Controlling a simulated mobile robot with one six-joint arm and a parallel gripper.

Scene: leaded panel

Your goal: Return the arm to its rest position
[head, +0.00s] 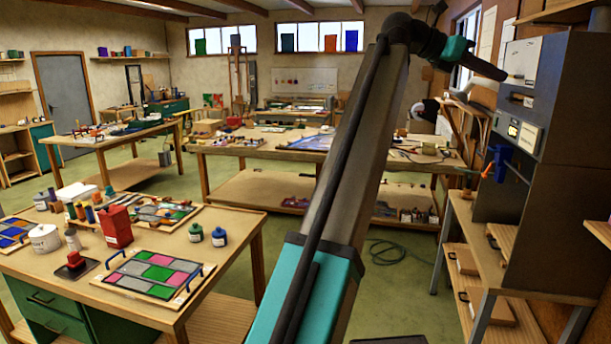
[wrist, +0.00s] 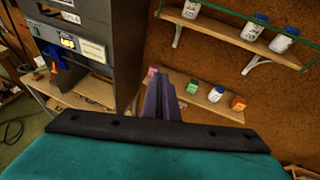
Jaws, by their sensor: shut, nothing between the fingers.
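My arm rises through the middle of the head view, bends at the top, and its outer part reaches right, level with the upper part of a grey cabinet (head: 569,85). My gripper (wrist: 160,78) shows in the wrist view as narrow dark fingers close together, with nothing held between them. They point toward a brown wall with shelves, to the right of the grey cabinet (wrist: 123,60). In the head view the gripper's fingertips cannot be made out clearly.
A front table (head: 230,216) bears a panel of coloured glass (head: 155,274) and several bottles. A long workbench (head: 250,149) stands behind. The wrist view shows a wall shelf (wrist: 212,27) with bottles and a lower shelf (wrist: 180,80) with small jars. Green floor (head: 400,285) is open mid-room.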

